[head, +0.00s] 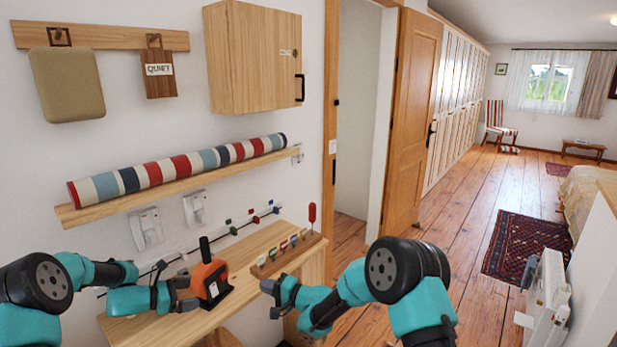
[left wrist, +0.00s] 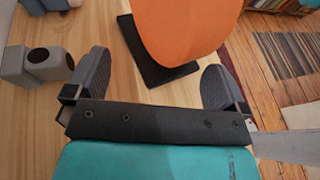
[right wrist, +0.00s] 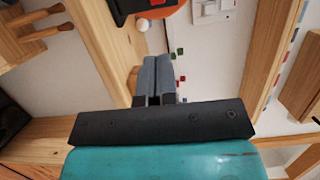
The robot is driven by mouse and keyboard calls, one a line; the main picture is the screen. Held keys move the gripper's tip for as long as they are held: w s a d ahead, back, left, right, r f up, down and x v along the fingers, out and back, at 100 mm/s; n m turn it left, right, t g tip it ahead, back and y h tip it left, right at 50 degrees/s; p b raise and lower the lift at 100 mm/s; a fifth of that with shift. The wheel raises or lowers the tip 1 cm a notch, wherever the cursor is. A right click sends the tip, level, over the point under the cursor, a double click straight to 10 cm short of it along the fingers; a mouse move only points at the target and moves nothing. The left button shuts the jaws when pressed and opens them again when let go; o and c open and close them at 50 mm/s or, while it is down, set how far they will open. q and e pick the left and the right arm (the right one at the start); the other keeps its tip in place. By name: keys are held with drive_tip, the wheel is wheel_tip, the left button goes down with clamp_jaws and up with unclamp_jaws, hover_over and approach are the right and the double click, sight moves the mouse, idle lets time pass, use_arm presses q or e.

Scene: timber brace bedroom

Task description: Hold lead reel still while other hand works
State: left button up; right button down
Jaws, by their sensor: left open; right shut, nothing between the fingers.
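The orange lead reel (head: 209,281), with a black upright handle and black base, stands upright on the wooden bench. My left gripper (head: 184,292) is open beside the reel, on its left side in the head view. In the left wrist view the orange body (left wrist: 185,25) is just ahead of the spread fingers (left wrist: 155,78); I cannot tell whether either touches it. My right gripper (head: 272,290) is shut and empty, right of the reel and in front of the peg rack. In the right wrist view its fingers (right wrist: 157,75) are together, and part of the reel (right wrist: 165,9) shows at the top edge.
A small wooden rack (head: 288,256) with coloured pieces sits on the bench (head: 165,327), right of the reel. A cable with coloured clips (head: 252,219) runs along the wall behind. A shelf (head: 120,206) with a striped roll (head: 180,167) is above. White wall sockets (head: 147,229) are behind.

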use_arm(q)
drive_tip(key=v, duration=0.6)
drive_tip(key=shift+r, duration=0.2)
